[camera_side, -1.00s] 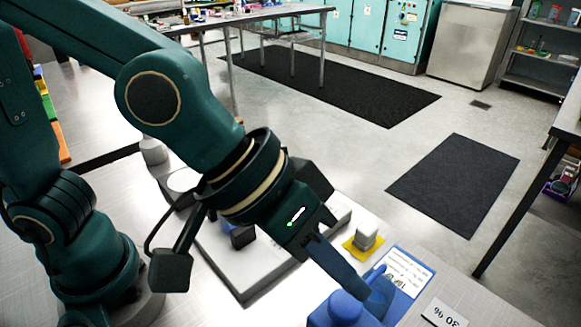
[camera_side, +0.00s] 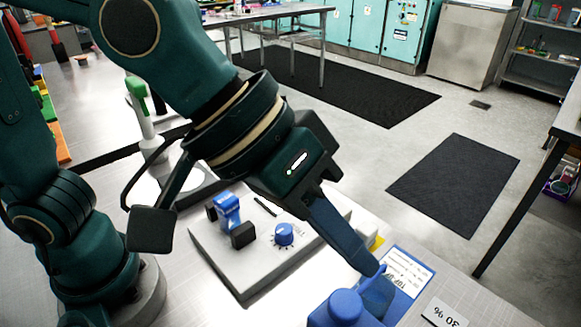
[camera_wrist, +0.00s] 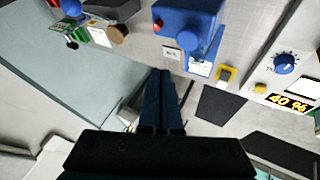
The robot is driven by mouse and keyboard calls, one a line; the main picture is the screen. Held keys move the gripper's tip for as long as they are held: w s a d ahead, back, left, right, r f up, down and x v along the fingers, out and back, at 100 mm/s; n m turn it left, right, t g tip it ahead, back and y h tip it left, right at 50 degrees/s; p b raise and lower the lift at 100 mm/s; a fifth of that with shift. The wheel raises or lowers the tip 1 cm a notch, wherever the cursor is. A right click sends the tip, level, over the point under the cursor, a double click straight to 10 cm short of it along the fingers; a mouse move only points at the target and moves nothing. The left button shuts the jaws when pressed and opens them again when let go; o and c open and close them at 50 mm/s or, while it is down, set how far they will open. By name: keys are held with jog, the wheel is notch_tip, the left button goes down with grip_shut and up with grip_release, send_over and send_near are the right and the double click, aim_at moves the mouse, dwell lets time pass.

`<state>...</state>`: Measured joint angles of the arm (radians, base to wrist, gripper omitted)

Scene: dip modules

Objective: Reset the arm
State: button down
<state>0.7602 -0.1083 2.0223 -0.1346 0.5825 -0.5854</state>
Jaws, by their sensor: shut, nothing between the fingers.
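My gripper (camera_side: 372,266) is shut and empty in the side view, its blue fingertips beside the blue box with a rounded knob (camera_side: 345,306) at the bottom of the picture. I cannot tell whether they touch. In the wrist view my gripper (camera_wrist: 165,75) shows as two dark blue fingers pressed together, pointing at the bench edge, and the blue box (camera_wrist: 190,18) lies beyond the tips, slightly right. The two appear apart there.
A grey module with a blue dial (camera_side: 284,233) stands under my wrist. Behind it is a green-topped white device (camera_side: 141,108). A "30 %" label (camera_side: 443,313) lies at the lower right. A display reading "40 %" (camera_wrist: 291,102) shows in the wrist view. Open floor lies to the right.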

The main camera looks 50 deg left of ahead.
jog(key=shift+w+a+r, duration=0.1)
jog(key=shift+w+a, duration=0.15)
jog(key=shift+w, duration=0.05)
jog(key=w+a+r+n+t+y, duration=0.2)
jog(key=w+a+n+t+y, duration=0.1)
jog(key=a, duration=1)
jog(key=s+a+f+m+g+y, duration=0.2)
jog(key=s+a+f, duration=0.4)
jog(key=s+a, duration=0.1)
jog(key=shift+a+y, duration=0.4)
jog(key=shift+a, duration=0.4)
